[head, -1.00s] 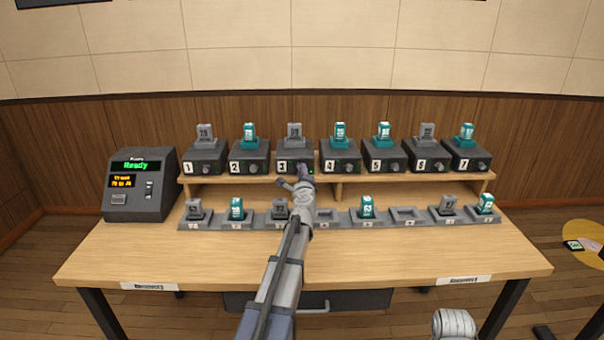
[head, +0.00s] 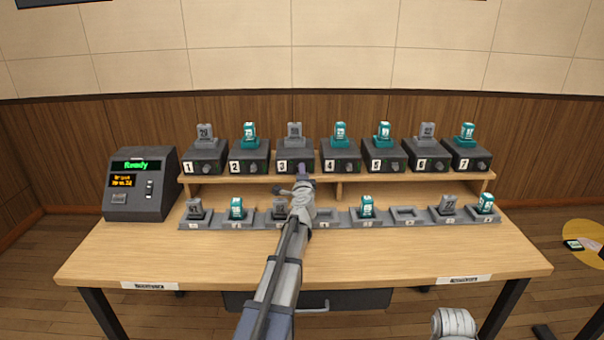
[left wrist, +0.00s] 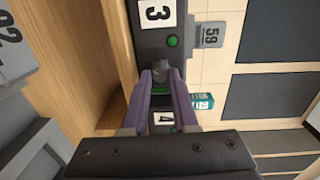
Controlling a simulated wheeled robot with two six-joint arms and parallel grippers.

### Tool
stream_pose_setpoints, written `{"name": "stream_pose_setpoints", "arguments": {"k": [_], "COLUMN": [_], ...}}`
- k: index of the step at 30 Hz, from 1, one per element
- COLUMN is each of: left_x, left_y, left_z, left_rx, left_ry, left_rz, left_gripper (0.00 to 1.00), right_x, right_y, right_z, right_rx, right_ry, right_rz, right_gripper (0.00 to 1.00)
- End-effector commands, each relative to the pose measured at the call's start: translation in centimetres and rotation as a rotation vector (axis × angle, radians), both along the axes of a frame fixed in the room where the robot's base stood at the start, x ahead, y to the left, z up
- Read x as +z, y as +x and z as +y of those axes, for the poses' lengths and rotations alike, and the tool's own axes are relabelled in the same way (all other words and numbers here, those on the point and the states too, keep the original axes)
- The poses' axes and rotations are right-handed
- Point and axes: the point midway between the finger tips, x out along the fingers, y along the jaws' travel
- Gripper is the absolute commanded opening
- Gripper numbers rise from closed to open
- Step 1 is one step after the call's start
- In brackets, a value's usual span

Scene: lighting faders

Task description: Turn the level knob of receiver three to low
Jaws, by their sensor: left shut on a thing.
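Receiver three (head: 293,153) is a dark box marked 3 on the raised shelf, third from the left, with a grey pack standing in its top. In the left wrist view its number plate (left wrist: 157,13), a lit green button or lamp (left wrist: 172,41) and its dark level knob (left wrist: 161,71) show. My left gripper (head: 303,172) is at the front right of this box. In the left wrist view its purple fingers (left wrist: 160,82) are shut on the knob, one on each side. The knob's pointer and setting cannot be made out.
Receiver two (head: 249,158) and receiver four (head: 341,158) stand close on either side. A row of charging slots (head: 340,220) with several packs lies below, under my left arm. A console (head: 140,187) with a lit screen stands at the left. The table's front (head: 400,260) is clear.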

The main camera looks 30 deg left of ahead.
Motion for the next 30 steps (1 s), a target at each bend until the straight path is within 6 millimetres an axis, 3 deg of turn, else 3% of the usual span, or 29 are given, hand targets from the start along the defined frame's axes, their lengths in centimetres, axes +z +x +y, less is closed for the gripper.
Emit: {"name": "stream_pose_setpoints", "arguments": {"k": [7,8,16,25,30], "left_x": [0.0,0.0,0.0,0.0,0.1], "left_y": [-0.1,-0.1,-0.1,-0.2,-1.4], "left_z": [-0.1,-0.1,0.0,-0.1,-0.8], "left_rx": [0.001,0.001,0.0,0.0,-0.001], "left_ry": [-0.003,-0.003,-0.001,0.0,0.0], "left_rz": [-0.001,-0.001,-0.001,0.0,0.0], "left_gripper": [0.0,0.28,0.57,0.57,0.57], "right_x": [0.0,0.0,0.0,0.0,0.1], "right_y": [0.0,0.0,0.0,0.0,0.0], "right_z": [0.0,0.0,0.0,0.0,0.0], "right_rx": [0.0,0.0,0.0,0.0,0.0], "right_ry": [0.0,0.0,0.0,0.0,0.0], "right_rz": [0.0,0.0,0.0,0.0,0.0], "right_gripper": [0.5,0.5,0.5,0.5,0.5]}}
